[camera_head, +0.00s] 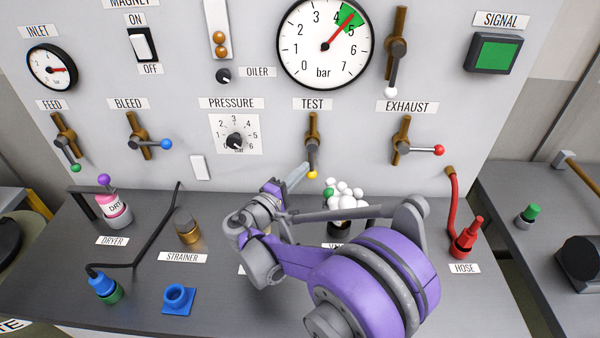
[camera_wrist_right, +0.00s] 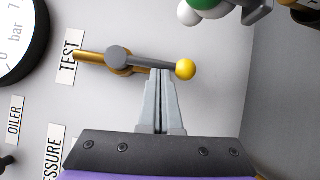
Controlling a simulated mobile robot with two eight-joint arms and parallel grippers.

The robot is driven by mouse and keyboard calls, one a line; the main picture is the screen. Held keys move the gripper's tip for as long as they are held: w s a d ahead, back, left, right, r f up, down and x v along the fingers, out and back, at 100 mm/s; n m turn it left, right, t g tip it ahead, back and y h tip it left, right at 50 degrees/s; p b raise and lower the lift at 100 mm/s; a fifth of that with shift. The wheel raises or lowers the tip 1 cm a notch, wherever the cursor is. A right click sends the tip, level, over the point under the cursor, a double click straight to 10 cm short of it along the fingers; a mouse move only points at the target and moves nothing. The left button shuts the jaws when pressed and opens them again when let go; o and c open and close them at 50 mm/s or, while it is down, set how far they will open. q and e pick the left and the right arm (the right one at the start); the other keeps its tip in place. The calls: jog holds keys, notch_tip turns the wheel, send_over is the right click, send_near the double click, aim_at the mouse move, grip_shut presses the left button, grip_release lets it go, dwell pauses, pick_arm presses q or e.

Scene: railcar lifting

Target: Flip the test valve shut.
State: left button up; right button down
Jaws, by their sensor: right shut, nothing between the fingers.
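The test valve (camera_head: 312,140) is on the grey panel under its TEST label (camera_head: 313,104), with a brass pipe and a grey lever ending in a yellow ball (camera_head: 312,175). The lever hangs down, roughly in line with the pipe. In the right wrist view the lever (camera_wrist_right: 150,63) runs from its grey hub to the yellow ball (camera_wrist_right: 186,69). My right gripper (camera_head: 305,168) is shut and empty, fingertips at the lever's side just short of the ball; they also show in the right wrist view (camera_wrist_right: 161,72). Contact is unclear. My left gripper is not in view.
The exhaust valve (camera_head: 403,148) with a red ball is to the right, and the pressure knob (camera_head: 235,140) is to the left. A cup of white balls (camera_head: 346,200) stands close by my right arm. The large gauge (camera_head: 325,45) points into its green band.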

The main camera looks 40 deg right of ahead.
jog(key=shift+s+d+f, duration=0.1)
jog(key=s+d+n+b, duration=0.1)
jog(key=s+d+n+t+h+b, duration=0.1)
jog(key=d+n+b, duration=0.1)
jog(key=s+d+n+t+h+b, duration=0.1)
jog(key=n, duration=0.1)
jog(key=shift+s+d+r+b, duration=0.2)
jog(key=shift+s+r+b, duration=0.05)
jog(key=shift+s+b, duration=0.15)
dwell(0.4)
jog(key=shift+d+r, duration=0.1)
jog(key=shift+d, duration=0.05)
dwell(0.6)
jog(key=b+v, duration=0.1)
jog(key=v, duration=1)
jog(key=shift+d, duration=0.1)
